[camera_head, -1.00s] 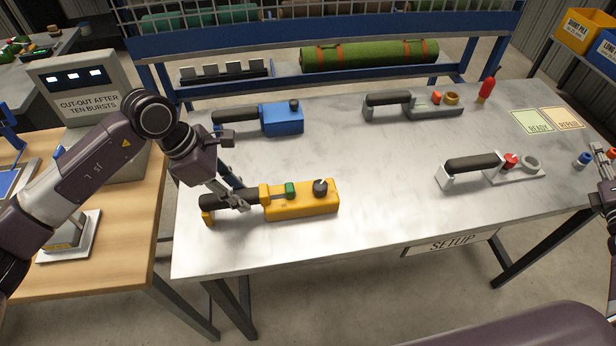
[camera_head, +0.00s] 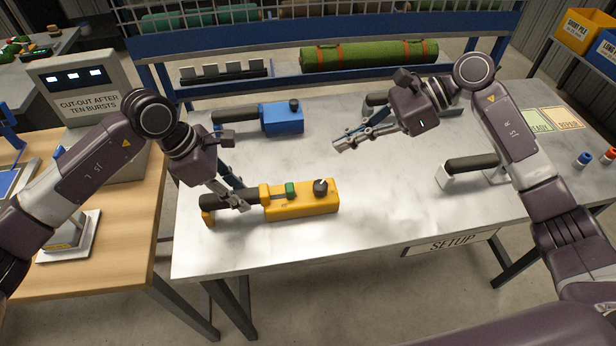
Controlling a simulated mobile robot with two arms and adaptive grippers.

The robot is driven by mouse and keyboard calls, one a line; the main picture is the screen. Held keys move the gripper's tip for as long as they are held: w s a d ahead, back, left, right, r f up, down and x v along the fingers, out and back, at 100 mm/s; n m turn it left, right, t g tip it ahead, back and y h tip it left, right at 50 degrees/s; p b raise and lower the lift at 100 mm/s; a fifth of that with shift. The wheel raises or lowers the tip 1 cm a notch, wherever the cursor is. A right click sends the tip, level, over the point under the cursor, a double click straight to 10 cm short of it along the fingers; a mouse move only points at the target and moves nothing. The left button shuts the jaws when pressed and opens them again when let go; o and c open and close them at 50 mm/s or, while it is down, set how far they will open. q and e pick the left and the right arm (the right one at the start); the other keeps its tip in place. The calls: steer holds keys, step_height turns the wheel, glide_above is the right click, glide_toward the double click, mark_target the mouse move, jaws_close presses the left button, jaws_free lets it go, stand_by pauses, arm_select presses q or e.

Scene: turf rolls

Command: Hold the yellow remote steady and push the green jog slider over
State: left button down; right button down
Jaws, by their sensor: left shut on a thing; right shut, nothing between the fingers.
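The yellow remote (camera_head: 303,203) lies on the metal table near its front left, with a black handle (camera_head: 228,198) on its left end. The green jog slider (camera_head: 290,190) stands on its top left part, and a black knob (camera_head: 320,187) with a pale mark sits to the right of it. My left gripper (camera_head: 240,204) is shut on the remote's handle; its fingers partly cover the handle. My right gripper (camera_head: 347,138) is shut and empty, above the table behind and to the right of the remote, apart from it.
A blue remote (camera_head: 282,119) lies behind the yellow one. A green turf roll (camera_head: 368,55) lies on the rack behind. The table's front middle is clear.

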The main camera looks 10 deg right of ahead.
mark_target(290, 191)
arm_select(q)
steer(key=shift+s+f, duration=0.1)
steer(key=shift+f, duration=0.15)
arm_select(e)
steer(key=shift+s+a+f+n+g+h, duration=0.15)
steer(key=shift+s+f+n+g+h, duration=0.15)
steer(key=shift+s+f+h, duration=0.15)
steer(key=shift+s+a+f+n+g+h, duration=0.15)
steer(key=shift+s+f+n+g+h, duration=0.15)
steer(key=shift+s, duration=0.25)
steer(key=x, duration=1)
